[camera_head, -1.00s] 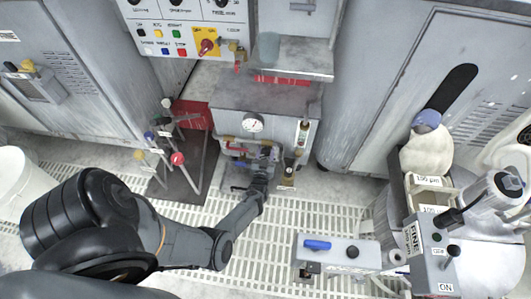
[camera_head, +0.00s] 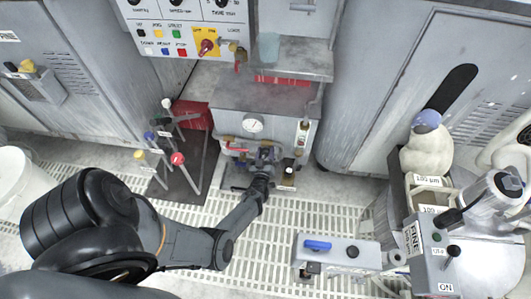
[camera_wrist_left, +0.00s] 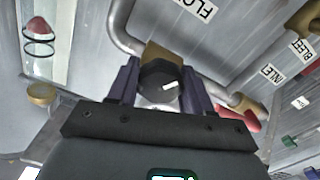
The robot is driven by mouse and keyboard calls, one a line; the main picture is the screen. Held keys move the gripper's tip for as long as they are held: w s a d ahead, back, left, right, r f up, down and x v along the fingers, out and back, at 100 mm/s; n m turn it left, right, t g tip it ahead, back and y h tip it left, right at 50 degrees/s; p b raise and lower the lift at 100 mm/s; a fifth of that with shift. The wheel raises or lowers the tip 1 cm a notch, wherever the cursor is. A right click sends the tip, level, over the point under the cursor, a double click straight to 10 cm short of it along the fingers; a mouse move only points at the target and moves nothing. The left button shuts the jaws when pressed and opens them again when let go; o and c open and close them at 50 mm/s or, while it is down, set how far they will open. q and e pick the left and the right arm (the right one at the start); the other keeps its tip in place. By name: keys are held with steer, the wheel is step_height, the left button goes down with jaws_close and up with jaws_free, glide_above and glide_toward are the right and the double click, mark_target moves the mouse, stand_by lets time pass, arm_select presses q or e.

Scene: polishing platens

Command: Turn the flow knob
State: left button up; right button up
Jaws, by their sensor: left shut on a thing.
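The flow knob (camera_wrist_left: 160,82) is a dark round knob with a white mark, on a brass-coloured body, in the left wrist view. My left gripper (camera_wrist_left: 158,90) has its two fingers on either side of it and is shut on it. A partly cut-off label beginning "FLO" (camera_wrist_left: 198,8) is above it. In the head view my left gripper (camera_head: 265,162) is at the front of the grey pump cabinet (camera_head: 262,93), under the round gauge (camera_head: 252,124); the knob itself is hidden there. My right gripper is not in view.
Beside the knob are a flowmeter tube (camera_wrist_left: 40,40), the INLET label (camera_wrist_left: 271,71) and a red handle (camera_wrist_left: 252,119). A stand with coloured-top rods (camera_head: 178,158) is left of the cabinet. A control box with a blue handle (camera_head: 317,245) sits at the right front.

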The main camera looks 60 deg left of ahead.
arm_select(q)
steer(key=shift+n, duration=0.6)
steer(key=shift+f, duration=0.1)
steer(key=o, duration=1)
steer(key=shift+o, duration=0.2)
steer(key=shift+s+d+p, duration=0.25)
steer(key=shift+d+p, duration=0.1)
steer(key=p+v, duration=0.4)
steer(key=v, duration=0.6)
